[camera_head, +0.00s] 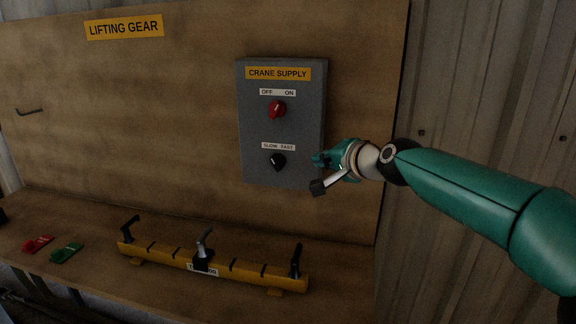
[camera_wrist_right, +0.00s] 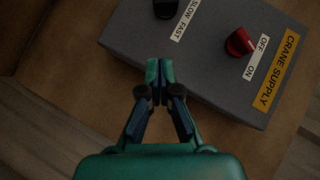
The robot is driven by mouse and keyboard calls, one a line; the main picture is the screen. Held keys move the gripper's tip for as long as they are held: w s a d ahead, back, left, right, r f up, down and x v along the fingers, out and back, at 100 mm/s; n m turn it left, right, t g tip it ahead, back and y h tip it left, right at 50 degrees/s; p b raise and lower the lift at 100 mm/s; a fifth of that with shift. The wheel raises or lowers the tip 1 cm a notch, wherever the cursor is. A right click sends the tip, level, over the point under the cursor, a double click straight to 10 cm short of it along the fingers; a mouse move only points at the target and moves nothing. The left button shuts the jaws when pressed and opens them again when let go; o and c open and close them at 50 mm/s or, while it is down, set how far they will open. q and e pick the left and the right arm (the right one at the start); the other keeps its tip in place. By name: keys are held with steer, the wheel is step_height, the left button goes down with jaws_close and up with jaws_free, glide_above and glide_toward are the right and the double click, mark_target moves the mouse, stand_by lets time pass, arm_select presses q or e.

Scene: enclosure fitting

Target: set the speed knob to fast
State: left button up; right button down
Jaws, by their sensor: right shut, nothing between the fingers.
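The speed knob (camera_head: 277,161) is black and sits under the SLOW FAST label (camera_head: 278,147), low on the grey CRANE SUPPLY box (camera_head: 255,130). I cannot tell for sure which word it points at. In the right wrist view the speed knob (camera_wrist_right: 165,8) is cut by the top edge. My right gripper (camera_head: 318,159) is to the right of the knob, near the box's lower right edge, apart from the knob. Its fingers (camera_wrist_right: 153,70) are closed together with nothing between them. My left gripper is not in view.
A red knob (camera_head: 277,109) sits above, under the OFF ON label. Below, a yellow beam (camera_head: 160,254) with black upright handles lies on the wooden bench (camera_head: 90,222). Red (camera_head: 38,244) and green (camera_head: 66,253) pieces lie at left.

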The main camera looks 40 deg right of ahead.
steer(key=p, duration=0.1)
glide_toward(282, 165)
steer(key=w+d, duration=0.3)
steer(key=shift+w+d+f, duration=0.2)
steer(key=shift+w+d, duration=0.05)
steer(key=shift+w, duration=0.05)
steer(key=shift+w+a+f+p, duration=0.5)
steer(key=shift+w+a+p, duration=0.25)
steer(key=shift+p, duration=0.15)
steer(key=shift+w+a+f, duration=0.15)
steer(key=shift+w+a, duration=0.05)
steer(key=shift+a, duration=0.05)
steer(key=shift+w+a+f, duration=0.15)
steer(key=shift+w+f, duration=0.1)
steer(key=shift+f, duration=0.1)
